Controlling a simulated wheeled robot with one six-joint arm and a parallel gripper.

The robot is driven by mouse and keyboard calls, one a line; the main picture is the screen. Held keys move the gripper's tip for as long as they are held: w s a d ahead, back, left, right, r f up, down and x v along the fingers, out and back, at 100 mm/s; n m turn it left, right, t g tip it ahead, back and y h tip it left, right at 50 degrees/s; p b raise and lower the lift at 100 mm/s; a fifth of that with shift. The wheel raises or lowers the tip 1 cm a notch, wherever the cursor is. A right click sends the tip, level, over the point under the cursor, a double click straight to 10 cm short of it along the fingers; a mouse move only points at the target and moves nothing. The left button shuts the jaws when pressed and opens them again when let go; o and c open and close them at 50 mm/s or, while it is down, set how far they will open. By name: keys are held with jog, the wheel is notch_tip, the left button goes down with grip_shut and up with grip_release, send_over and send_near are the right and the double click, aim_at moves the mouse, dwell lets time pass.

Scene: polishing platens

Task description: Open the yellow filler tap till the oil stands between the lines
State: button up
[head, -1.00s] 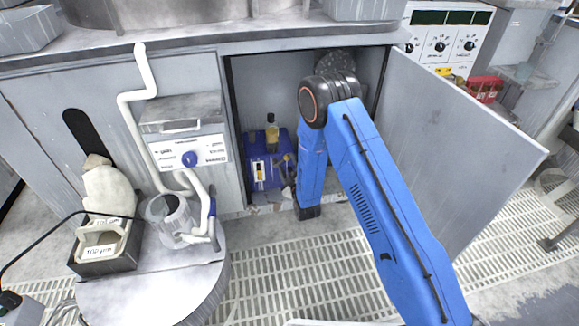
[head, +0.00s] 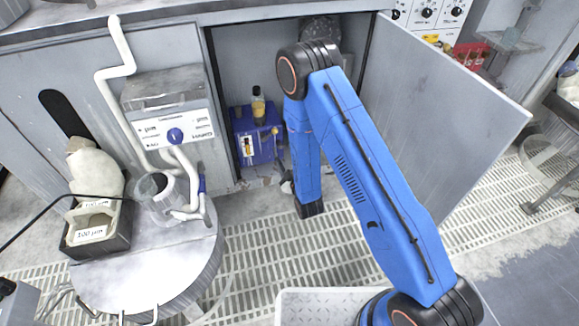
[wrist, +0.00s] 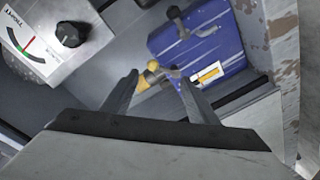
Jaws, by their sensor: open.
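A blue oil unit (head: 268,148) stands inside the open cabinet, with a bottle of amber oil (head: 258,101) upright on top. A white-framed sight gauge (head: 247,147) is on its front; it also shows in the wrist view (wrist: 207,75). The oil level and lines are too small to read. The yellow filler tap (wrist: 152,67) sticks out from the unit; it is small in the head view (head: 275,130). My gripper (wrist: 156,76) is open, its fingertips on either side of the tap in the wrist view. I cannot tell whether they touch it.
The cabinet door (head: 440,110) stands open on the right. A control box with a blue knob (head: 175,135) is left of the opening. A round table (head: 150,265) with a glass jar (head: 160,194) stands in front. Perforated floor mats (head: 300,240) lie before the cabinet.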

aim_at(270, 134)
jog(key=v, duration=0.5)
jog(key=shift+s+d, duration=0.1)
jog(key=shift+s, duration=0.3)
jog(key=shift+c, duration=0.4)
jog(key=shift+r, duration=0.1)
jog(key=c, duration=0.5)
jog(key=a+r+m, duration=0.1)
jog(key=w+a+r+m, duration=0.1)
jog(key=r+m, duration=0.1)
jog(key=a+r+m+h, duration=0.1)
jog(key=a+r+m, duration=0.1)
jog(key=shift+w+r+t, duration=0.2)
jog(key=shift+w+t, duration=0.1)
jog(key=shift+t, duration=0.1)
grip_shut()
jog(key=d+f+x, duration=0.1)
jog(key=f+x, duration=0.1)
jog(key=x, duration=1)
jog(key=shift+w+f+m, duration=0.35)
jog(key=shift+w+m, duration=0.05)
jog(key=shift+w, duration=0.2)
